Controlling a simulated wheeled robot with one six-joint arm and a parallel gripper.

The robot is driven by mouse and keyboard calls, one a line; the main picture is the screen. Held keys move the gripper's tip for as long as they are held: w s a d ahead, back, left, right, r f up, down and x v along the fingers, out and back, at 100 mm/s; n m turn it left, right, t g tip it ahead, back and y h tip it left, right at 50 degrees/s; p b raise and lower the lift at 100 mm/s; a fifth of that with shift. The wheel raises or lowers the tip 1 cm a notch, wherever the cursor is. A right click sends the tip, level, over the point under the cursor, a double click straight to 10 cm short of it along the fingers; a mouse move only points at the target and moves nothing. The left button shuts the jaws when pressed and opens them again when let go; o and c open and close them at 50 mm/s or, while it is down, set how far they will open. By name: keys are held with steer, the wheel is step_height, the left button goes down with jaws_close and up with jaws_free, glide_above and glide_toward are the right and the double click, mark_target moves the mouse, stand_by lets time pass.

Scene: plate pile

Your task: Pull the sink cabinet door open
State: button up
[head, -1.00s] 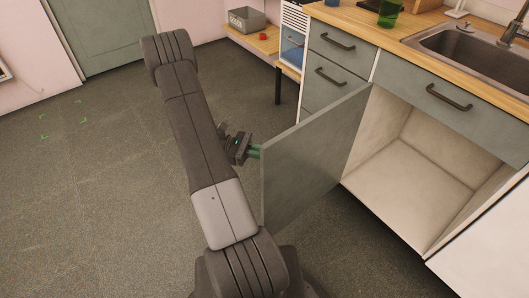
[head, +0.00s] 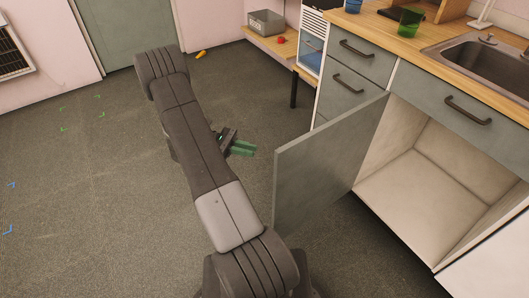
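The grey sink cabinet door (head: 322,168) stands swung wide out from the cabinet, hinged on its left side. The pale inside of the sink cabinet (head: 405,190) is exposed and looks empty. My gripper (head: 253,149), with green fingers, is in the air to the left of the door's free edge, with floor showing between them. It holds nothing that I can see. The fingers are small and close together in this view, so their opening is unclear. The door's outer face and any handle on it are hidden.
Drawers (head: 352,65) with dark handles are left of the cabinet, under a wooden counter (head: 385,35) with a sink (head: 487,62) and a green cup (head: 410,20). A low shelf holds a grey bin (head: 265,22). An orange object (head: 201,54) lies on the floor. The left floor is clear.

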steer(key=v, duration=0.3)
steer(key=shift+a, duration=0.2)
steer(key=b+x, duration=0.1)
steer(key=x, duration=1.3)
steer(key=shift+w, duration=0.1)
